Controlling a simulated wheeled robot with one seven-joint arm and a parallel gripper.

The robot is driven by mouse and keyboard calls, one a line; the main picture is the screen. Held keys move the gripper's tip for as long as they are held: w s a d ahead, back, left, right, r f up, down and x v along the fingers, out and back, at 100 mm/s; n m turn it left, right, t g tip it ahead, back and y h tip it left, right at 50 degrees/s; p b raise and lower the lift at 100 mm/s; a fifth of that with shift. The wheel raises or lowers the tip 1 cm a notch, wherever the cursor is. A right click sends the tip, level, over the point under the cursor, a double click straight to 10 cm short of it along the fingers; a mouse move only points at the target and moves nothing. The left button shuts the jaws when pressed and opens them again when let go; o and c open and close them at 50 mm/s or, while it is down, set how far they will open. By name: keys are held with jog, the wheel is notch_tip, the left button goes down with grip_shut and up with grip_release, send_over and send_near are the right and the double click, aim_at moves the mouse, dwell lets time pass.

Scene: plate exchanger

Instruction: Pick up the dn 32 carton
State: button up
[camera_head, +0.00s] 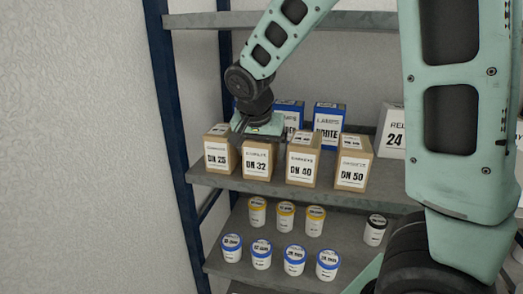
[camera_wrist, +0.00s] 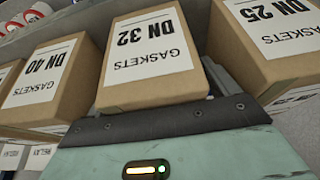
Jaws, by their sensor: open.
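The DN 32 carton (camera_head: 257,160) is a brown box with a white label, standing upright on the middle shelf between the DN 25 carton (camera_head: 217,156) and the DN 40 carton (camera_head: 302,166). My gripper (camera_head: 262,125) is at its top, from above and behind. In the wrist view the DN 32 carton (camera_wrist: 155,60) fills the middle, its label upside down, close to my gripper's palm. One finger shows in the gap between it and the DN 25 carton (camera_wrist: 265,40). The other finger is mostly hidden on the DN 40 carton's (camera_wrist: 50,80) side. The jaws are open.
The neighbouring cartons leave narrow gaps. A DN 50 carton (camera_head: 352,167) stands further right. Blue label boxes (camera_head: 328,122) stand behind, and a white box (camera_head: 391,132) at right. The lower shelf holds several jars (camera_head: 294,260). A dark blue rack post (camera_head: 173,120) is at left.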

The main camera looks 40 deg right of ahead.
jog(key=c, duration=1.1)
jog(key=shift+r, duration=0.1)
